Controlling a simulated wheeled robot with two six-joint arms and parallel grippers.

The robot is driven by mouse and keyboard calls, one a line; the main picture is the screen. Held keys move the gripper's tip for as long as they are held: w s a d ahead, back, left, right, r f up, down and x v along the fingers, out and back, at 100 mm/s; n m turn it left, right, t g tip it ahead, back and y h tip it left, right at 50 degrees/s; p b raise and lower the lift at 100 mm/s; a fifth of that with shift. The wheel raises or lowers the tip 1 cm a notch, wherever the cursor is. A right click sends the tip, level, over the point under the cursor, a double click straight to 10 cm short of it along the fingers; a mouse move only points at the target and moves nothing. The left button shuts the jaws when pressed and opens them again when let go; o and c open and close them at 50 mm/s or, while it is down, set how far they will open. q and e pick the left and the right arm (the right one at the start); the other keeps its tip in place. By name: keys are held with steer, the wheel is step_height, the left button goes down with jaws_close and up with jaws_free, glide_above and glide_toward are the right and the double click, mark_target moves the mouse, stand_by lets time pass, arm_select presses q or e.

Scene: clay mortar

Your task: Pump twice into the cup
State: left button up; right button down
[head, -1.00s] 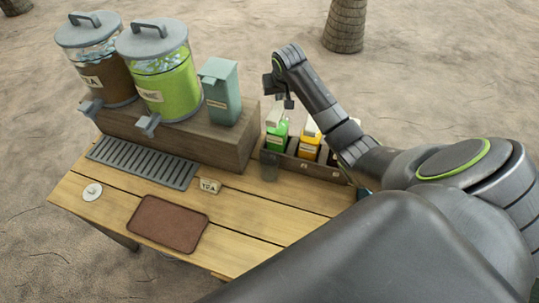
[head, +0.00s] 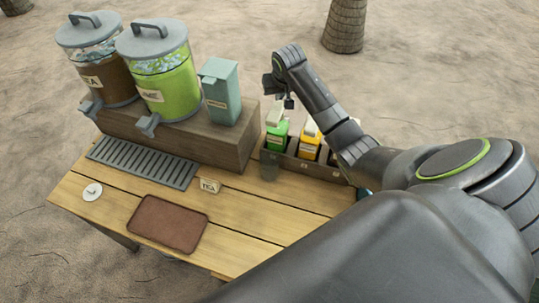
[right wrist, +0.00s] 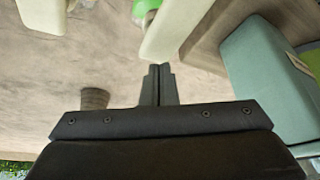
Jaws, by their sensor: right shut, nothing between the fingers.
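A small clear cup (head: 269,166) stands on the table in front of the bottle rack. Just behind it in the rack is a green bottle (head: 277,138) with a cream pump head. A yellow pump bottle (head: 309,143) stands to its right. My right gripper (head: 287,101) is above the green bottle, fingers pointing down. In the right wrist view its fingers (right wrist: 158,85) are shut and empty, close to a cream pump head (right wrist: 175,28); whether they touch it I cannot tell. The cup is not clear there. My left gripper is out of view.
Two drink dispensers (head: 160,80) and a teal box (head: 221,98) stand on a wooden riser (head: 180,140) left of the rack. A grey drip grate (head: 143,163), a TEA sign (head: 209,186) and a brown tray (head: 168,223) are on the table.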

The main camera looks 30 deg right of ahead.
mark_target(279, 104)
steer(key=shift+f, duration=0.15)
stand_by(0.4)
steer(key=shift+s+f+b, duration=0.1)
steer(key=shift+f+b, duration=0.45)
steer(key=shift+f, duration=1)
steer(key=shift+r+p, duration=0.85)
steer(key=shift+p, duration=0.25)
steer(key=shift+r, duration=0.75)
steer(key=shift+f, duration=0.1)
